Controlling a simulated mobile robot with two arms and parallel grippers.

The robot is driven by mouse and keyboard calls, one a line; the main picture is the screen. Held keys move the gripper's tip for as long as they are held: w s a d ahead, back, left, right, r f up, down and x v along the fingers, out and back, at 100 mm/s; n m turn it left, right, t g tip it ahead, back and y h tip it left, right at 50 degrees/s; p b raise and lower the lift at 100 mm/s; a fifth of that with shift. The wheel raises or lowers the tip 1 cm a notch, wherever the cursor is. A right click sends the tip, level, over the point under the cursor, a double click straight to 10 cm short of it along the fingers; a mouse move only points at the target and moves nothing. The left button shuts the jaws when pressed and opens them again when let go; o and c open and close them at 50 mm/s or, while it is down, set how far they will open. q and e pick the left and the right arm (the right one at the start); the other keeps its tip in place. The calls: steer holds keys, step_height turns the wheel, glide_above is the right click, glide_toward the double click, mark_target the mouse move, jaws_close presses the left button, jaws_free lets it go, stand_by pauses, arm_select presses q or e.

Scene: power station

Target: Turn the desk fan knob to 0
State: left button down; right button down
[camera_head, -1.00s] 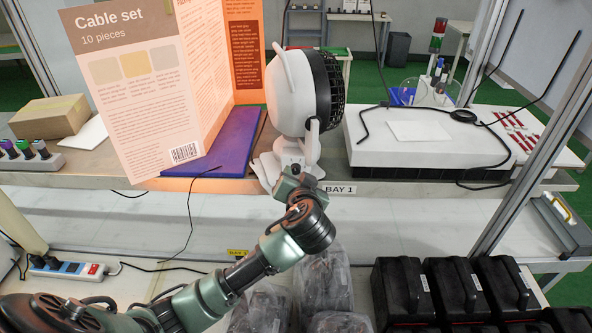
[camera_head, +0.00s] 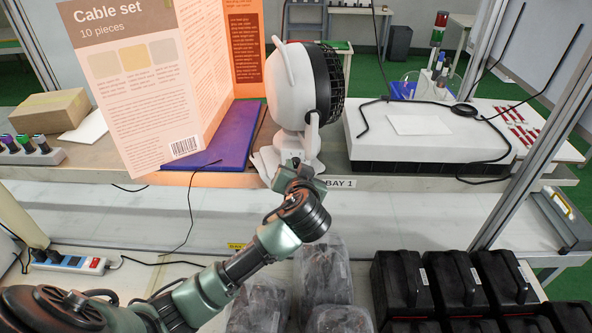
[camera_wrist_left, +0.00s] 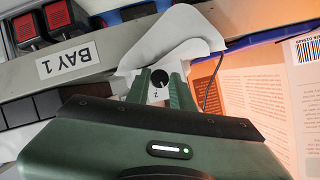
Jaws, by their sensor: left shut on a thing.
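The white desk fan (camera_head: 292,98) stands on the bench shelf, its black grille facing right in the head view. In the head view the left gripper (camera_head: 297,166) is at the foot of the fan, where the arm hides the knob. My right gripper is out of view.
A white box with a black cable (camera_head: 420,140) is to the right. Black cases (camera_head: 445,285) and clear bags (camera_head: 325,275) sit below.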

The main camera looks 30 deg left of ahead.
arm_select(q)
steer(key=n+h+b, duration=0.1)
steer(key=n, duration=0.1)
steer(key=shift+s+a+n+t+h+b, duration=0.1)
steer(key=shift+a+n+t+h+b, duration=0.05)
steer(key=shift+n+t+h+b, duration=0.2)
steer(key=shift+a+n+t+h+b, duration=0.1)
steer(key=shift+n+t+h+b, duration=0.4)
steer(key=shift+n, duration=0.75)
steer(key=n+t+h, duration=0.1)
steer(key=n, duration=0.1)
steer(key=shift+s+a+n+h, duration=0.1)
steer(key=shift+n+h, duration=0.2)
steer(key=shift+h, duration=0.05)
steer(key=shift+a+n+t+h, duration=0.1)
steer(key=shift+n+t+h, duration=0.4)
steer(key=shift+n, duration=0.7)
steer(key=c, duration=1.5)
jaws_free()
steer(key=shift+f, duration=0.1)
